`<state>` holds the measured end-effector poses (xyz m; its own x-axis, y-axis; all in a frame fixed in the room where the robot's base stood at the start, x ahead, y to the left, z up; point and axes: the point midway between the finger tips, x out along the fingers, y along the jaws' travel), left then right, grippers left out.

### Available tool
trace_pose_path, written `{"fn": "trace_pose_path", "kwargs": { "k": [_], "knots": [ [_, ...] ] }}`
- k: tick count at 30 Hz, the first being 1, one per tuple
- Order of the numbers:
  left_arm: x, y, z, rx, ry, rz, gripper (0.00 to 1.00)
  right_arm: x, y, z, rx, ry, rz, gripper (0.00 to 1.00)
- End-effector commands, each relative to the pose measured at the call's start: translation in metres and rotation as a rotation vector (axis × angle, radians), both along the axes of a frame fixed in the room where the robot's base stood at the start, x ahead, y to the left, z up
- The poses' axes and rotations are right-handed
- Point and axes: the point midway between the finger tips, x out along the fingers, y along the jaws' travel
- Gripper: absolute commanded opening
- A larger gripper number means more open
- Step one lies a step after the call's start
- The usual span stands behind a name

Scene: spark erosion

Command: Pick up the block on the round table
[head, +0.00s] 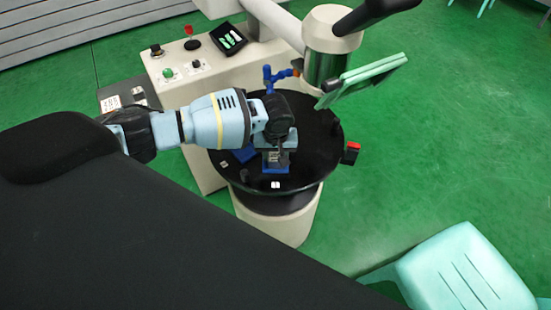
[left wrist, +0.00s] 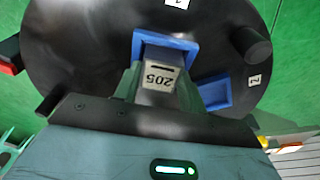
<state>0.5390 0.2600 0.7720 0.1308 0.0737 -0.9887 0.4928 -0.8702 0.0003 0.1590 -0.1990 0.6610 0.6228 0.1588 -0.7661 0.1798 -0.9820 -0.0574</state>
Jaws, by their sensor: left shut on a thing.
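The round black table (head: 315,170) stands in the middle of the head view. My left gripper (head: 278,150) reaches over it from the left, fingers down. In the left wrist view my left gripper (left wrist: 155,88) is shut on a grey metal block (left wrist: 160,77) marked 205. The block is at a blue square holder (left wrist: 192,48); I cannot tell whether it still rests in it. That holder (head: 275,170) also shows below the gripper in the head view. A second blue holder (left wrist: 214,92) on the table looks empty. My right gripper is not in view.
A control panel (head: 180,65) with buttons and a red-topped lever is behind the table. A mint stool (head: 465,270) stands front right.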

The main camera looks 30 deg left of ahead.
Motion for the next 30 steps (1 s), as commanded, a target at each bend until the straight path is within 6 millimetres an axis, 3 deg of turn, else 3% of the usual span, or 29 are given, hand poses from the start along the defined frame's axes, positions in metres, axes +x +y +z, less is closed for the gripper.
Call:
{"fn": "trace_pose_path", "kwargs": {
  "k": [3, 12, 20, 30],
  "knots": [
    [0.000, 0.000, 0.000, 0.000, 0.001, 0.000, 0.00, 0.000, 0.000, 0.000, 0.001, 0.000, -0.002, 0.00],
    [0.001, 0.000, 0.004, -0.001, -0.003, 0.001, 0.00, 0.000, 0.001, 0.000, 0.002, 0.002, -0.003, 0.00],
    [0.001, 0.000, 0.037, -0.002, -0.007, 0.001, 0.00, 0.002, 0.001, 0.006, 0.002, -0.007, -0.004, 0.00],
    [-0.064, 0.025, 0.045, 0.001, -0.004, 0.001, 0.00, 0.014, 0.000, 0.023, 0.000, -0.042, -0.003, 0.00]
  ]
}}
